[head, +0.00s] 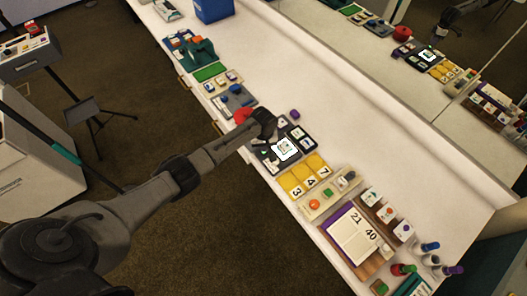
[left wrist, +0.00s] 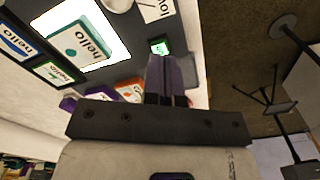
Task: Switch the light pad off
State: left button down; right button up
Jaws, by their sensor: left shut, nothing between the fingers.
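The light pad (head: 285,148) is a glowing white square on a dark board (head: 267,153) on the long white counter. A tile lies on its lit face. In the left wrist view the lit pad (left wrist: 107,22) shows at upper left, with a "hello" tile (left wrist: 78,44) on it. My left gripper (head: 264,134) is over the board, just beside the pad. Its fingers (left wrist: 168,72) are shut and empty. They point toward a small dark block with a green face (left wrist: 158,47) at the board's edge; I cannot tell whether they touch it. My right gripper is not in view.
Yellow number cards (head: 303,176) and a tan board with knobs (head: 328,196) lie on the near side. A red object (head: 242,115) and a blue-knobbed board (head: 234,100) lie beyond. A mirror (head: 420,60) runs along the counter's back; the counter's back strip is mostly clear.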

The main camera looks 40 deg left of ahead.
pick_arm(q)
jog(key=shift+f+b, duration=0.75)
jog(key=shift+f, duration=0.65)
notch_tip(320, 180, up, 2)
jog(key=p, duration=0.2)
jog(key=shift+r+p, duration=0.1)
jog(key=shift+p, duration=0.25)
notch_tip(320, 180, up, 4)
jog(key=p, duration=0.5)
